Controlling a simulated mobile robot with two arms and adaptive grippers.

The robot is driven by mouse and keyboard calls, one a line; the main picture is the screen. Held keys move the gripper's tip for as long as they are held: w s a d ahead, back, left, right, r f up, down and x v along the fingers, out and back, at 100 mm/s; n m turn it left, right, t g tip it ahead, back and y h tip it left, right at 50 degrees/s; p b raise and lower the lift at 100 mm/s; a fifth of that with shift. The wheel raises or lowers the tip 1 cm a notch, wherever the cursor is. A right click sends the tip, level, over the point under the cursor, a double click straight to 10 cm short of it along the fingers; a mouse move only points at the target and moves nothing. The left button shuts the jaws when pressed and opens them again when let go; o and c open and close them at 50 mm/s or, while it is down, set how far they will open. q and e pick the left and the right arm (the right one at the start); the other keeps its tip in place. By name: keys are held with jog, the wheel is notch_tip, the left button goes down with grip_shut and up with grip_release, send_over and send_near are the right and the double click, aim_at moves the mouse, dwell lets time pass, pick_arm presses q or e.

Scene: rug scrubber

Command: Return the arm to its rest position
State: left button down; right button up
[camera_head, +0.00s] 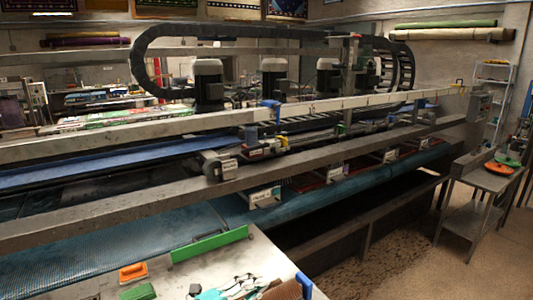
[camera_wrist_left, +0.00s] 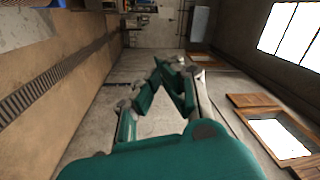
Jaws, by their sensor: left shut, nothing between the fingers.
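My left gripper (camera_head: 236,286) shows at the bottom edge of the head view, partly cut off, as teal and pale grey parts above or beside the light work table. Overlap there hides whether it touches anything. In the left wrist view its two teal fingers with grey links (camera_wrist_left: 172,66) come together at the tips, with nothing held. My left arm's links are mostly out of the head view. My right gripper is in neither view.
The light table (camera_head: 265,255) in front carries an orange-handled brush (camera_head: 133,272), a green bar (camera_head: 210,244) and a green block (camera_head: 138,291). The long rug machine with metal beams (camera_head: 130,205) spans behind it. A metal side table (camera_head: 480,179) stands right; floor (camera_head: 400,262) is open there.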

pick_arm(q)
jog(key=s+a+f+n+t+y, duration=0.2)
jog(key=s+a+f+n+y, duration=0.15)
jog(key=a+n+y, duration=0.55)
jog(key=s+a+f+n+t+y, duration=0.25)
jog(key=a+f+n+y, duration=0.35)
jog(key=n, duration=0.5)
jog(key=s+a+f+n+g, duration=0.1)
jog(key=s+f+g, duration=0.25)
jog(key=s, duration=0.45)
jog(key=s+a+f+n+g, duration=0.1)
jog(key=s+f+g, duration=0.25)
jog(key=s, duration=0.45)
jog(key=s+a+f+n+g, duration=0.25)
jog(key=s+g, duration=0.25)
jog(key=s, duration=0.3)
notch_tip(320, 180, down, 31)
jog(key=s+d+m+b, duration=0.1)
jog(key=s+b, duration=0.1)
jog(key=b, duration=0.2)
jog(key=s+a+f+g+y+b, duration=0.1)
jog(key=s+a+f+g+b, duration=0.1)
jog(key=s+f, duration=1.3)
notch_tip(320, 180, down, 3)
jog(key=shift+s+a, duration=0.35)
jog(key=shift+a, duration=0.1)
